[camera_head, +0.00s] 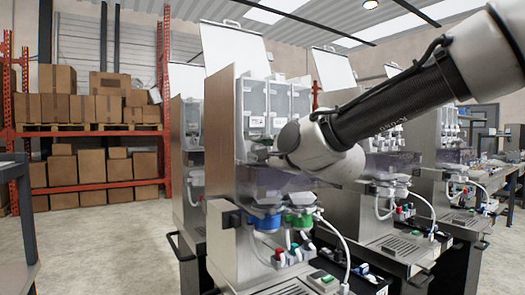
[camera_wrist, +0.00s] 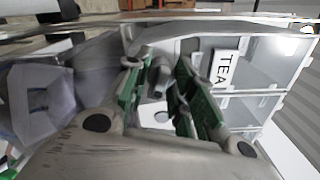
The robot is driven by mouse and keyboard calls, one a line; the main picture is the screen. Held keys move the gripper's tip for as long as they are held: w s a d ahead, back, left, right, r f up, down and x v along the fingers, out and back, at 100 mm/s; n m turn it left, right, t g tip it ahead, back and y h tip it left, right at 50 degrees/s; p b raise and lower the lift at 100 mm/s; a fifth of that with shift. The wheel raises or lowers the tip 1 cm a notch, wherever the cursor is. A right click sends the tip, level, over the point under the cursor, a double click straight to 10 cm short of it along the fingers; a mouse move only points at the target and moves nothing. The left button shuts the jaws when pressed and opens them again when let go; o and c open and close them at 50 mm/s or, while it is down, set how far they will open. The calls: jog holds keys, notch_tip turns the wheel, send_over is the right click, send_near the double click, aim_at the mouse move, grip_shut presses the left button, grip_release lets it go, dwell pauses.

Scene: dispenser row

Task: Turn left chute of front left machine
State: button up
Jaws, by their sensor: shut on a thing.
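The front left machine (camera_head: 228,170) is a tall steel dispenser with clear canisters in its upper part. Its left canister (camera_head: 253,108) bears a white label; in the wrist view a label (camera_wrist: 223,70) reads TEA. My gripper (camera_wrist: 160,66) is at the machine's front, below the canisters. Its green-padded fingers are closed around a small grey piece, the left chute (camera_wrist: 160,78), in the wrist view. In the head view my wrist hides the chute and most of the fingers.
Blue (camera_head: 265,222) and green (camera_head: 299,220) round parts sit lower on the machine, above small coloured taps. More machines stand in a row to the right. Boxes on an orange rack (camera_head: 90,135) stand at the back left. The floor (camera_head: 110,235) to the left is clear.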

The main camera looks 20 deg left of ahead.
jog(key=shift+m, duration=0.4)
jog(key=shift+f, duration=0.1)
jog(key=o, duration=0.7)
